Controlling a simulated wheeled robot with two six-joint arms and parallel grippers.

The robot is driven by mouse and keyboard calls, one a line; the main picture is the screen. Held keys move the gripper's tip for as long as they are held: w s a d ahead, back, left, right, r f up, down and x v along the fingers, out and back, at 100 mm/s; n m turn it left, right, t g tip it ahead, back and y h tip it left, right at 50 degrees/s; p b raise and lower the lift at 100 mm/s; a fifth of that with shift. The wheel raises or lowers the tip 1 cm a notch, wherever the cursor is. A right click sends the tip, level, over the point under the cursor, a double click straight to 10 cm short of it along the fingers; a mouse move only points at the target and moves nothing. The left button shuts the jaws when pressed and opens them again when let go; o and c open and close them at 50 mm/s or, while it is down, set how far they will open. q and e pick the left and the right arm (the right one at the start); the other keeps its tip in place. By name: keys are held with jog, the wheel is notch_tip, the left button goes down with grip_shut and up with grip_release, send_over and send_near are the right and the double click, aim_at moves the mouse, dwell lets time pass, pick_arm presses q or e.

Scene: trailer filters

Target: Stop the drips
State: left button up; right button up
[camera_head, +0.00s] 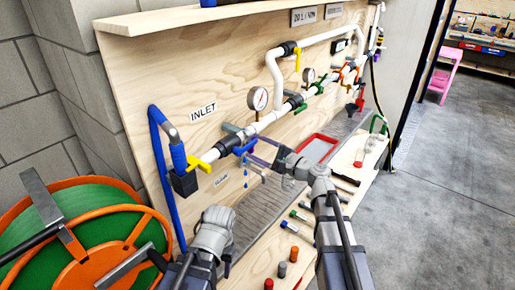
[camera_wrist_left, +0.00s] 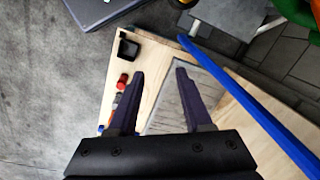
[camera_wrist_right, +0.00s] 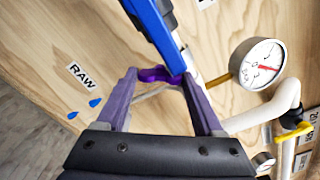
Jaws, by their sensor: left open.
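Blue drops (camera_head: 245,172) hang below the blue-handled pipe section (camera_head: 244,147) on the wooden panel. They also show near the RAW label in the right wrist view (camera_wrist_right: 95,102). My right gripper (camera_wrist_right: 158,72) has its fingers apart on either side of a small purple valve handle (camera_wrist_right: 153,75), beneath a blue part (camera_wrist_right: 152,25). Whether the fingers touch the handle I cannot tell. My left gripper (camera_wrist_left: 161,72) is open and empty, above the wooden bench (camera_wrist_left: 148,62); its fingertips are not clear in the head view.
A blue hose (camera_head: 161,165) and a green and orange hose reel (camera_head: 85,235) stand at the left. A pressure gauge (camera_head: 257,98) and pipes project from the panel. A red-rimmed tray (camera_head: 334,141) and several small tools lie on the bench. The floor at right is mostly clear.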

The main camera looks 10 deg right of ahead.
jog(key=c, duration=0.9)
jog(key=shift+m, duration=4.8)
jog(key=o, duration=1.4)
jog(key=shift+c, duration=0.2)
